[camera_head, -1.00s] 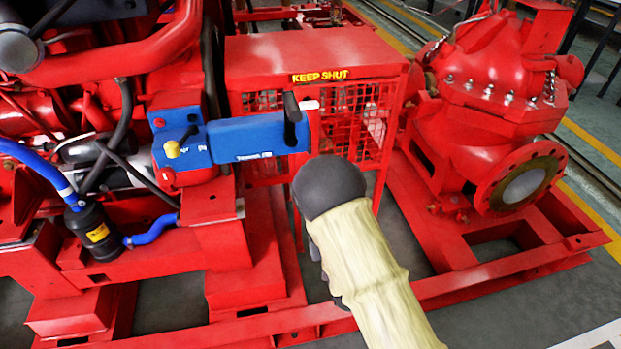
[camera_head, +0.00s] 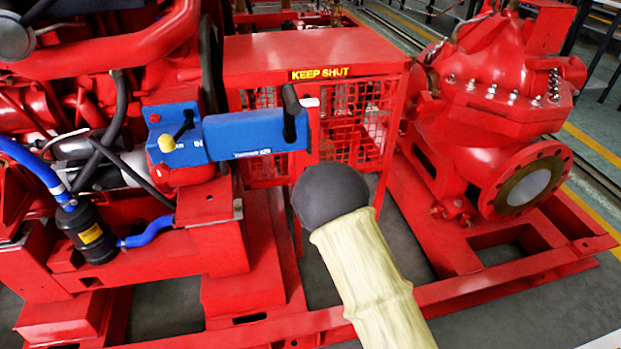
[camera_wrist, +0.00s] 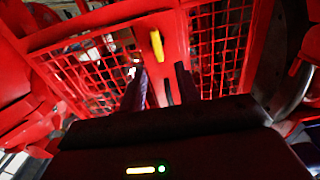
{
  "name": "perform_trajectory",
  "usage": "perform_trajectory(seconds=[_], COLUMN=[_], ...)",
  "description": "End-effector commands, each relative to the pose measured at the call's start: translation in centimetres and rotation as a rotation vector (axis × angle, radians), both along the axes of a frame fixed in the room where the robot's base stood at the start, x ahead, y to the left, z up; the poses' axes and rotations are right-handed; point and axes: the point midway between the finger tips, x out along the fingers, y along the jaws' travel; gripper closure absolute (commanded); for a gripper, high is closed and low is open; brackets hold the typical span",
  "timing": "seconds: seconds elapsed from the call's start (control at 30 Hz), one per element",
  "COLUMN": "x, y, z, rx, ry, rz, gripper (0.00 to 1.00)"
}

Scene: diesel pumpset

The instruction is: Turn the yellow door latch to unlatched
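The yellow door latch (camera_wrist: 157,45) shows in the wrist view as a short, nearly upright, slightly tilted bar on a red post between two mesh panels. My gripper (camera_wrist: 160,70) is open, with its two dark fingers apart below the latch in the picture. The latch lies just beyond the fingertips and between their lines; I see no contact. In the head view the red mesh guard (camera_head: 315,70) carries a KEEP SHUT label. My arm hides my gripper there, and I cannot see the latch.
A blue control panel (camera_head: 255,135) with a black lever (camera_head: 291,112) stands left of my arm, close to the guard. A red pump (camera_head: 495,110) is at the right. Red base rails (camera_head: 480,285) run along the floor below.

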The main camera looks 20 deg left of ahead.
Motion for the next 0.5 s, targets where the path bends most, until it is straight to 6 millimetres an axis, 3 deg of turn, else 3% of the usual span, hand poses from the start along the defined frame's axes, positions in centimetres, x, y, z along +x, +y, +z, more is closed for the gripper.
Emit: perform_trajectory(seconds=[0.3,0.5], x=[4.0,4.9], y=[2.4,3.0], z=[-0.3,-0.1], rx=[0.001,0.000], ry=[-0.002,0.000], rz=[0.000,-0.001], gripper=[0.67,0.67])
